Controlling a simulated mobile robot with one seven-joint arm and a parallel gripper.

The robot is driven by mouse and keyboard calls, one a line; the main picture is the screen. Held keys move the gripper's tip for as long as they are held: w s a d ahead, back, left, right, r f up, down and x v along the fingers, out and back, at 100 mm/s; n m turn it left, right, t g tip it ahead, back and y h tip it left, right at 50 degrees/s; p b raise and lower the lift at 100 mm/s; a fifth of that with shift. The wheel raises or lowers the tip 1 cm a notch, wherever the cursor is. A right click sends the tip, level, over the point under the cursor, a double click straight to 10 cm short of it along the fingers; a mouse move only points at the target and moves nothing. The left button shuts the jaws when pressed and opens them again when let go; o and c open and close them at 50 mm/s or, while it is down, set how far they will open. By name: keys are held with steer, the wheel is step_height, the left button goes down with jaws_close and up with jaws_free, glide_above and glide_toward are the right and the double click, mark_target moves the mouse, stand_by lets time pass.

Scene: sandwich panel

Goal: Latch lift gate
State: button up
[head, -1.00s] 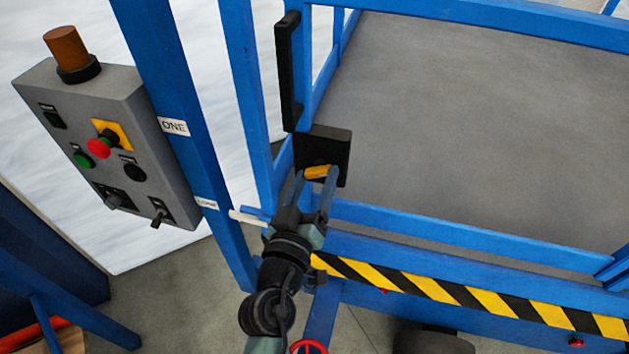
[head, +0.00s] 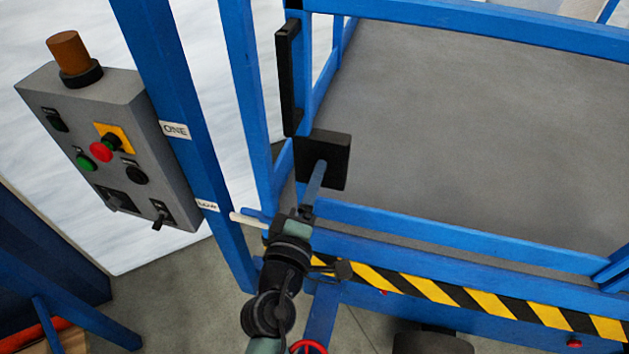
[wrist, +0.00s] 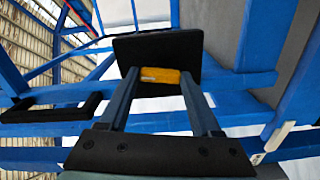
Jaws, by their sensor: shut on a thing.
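The latch is a black square plate (head: 337,150) with a small yellow knob, fixed on the blue lift gate frame (head: 304,85). In the wrist view the plate (wrist: 160,48) is ahead and the yellow knob (wrist: 160,76) sits between my two fingertips. My gripper (head: 320,166) is shut on this knob. In the head view my fingers line up edge-on and hide the knob. A black vertical handle (head: 287,80) is on the gate just above the plate.
A grey control box (head: 120,150) with buttons and an orange beacon (head: 68,50) hangs on the blue post at left. A white peg (head: 248,219) sticks out left of my wrist. A striped yellow-black edge (head: 450,292) runs below the grey platform floor (head: 480,140).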

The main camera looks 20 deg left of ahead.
steer(key=shift+n, duration=1.1)
steer(key=o, duration=1.4)
steer(key=s+b, duration=0.1)
steer(key=s, duration=0.3)
steer(key=s+d+b, duration=0.1)
steer(key=s+b, duration=0.1)
steer(key=s, duration=0.2)
steer(key=s+b, duration=0.1)
steer(key=s, duration=0.4)
steer(key=shift+d, duration=0.3)
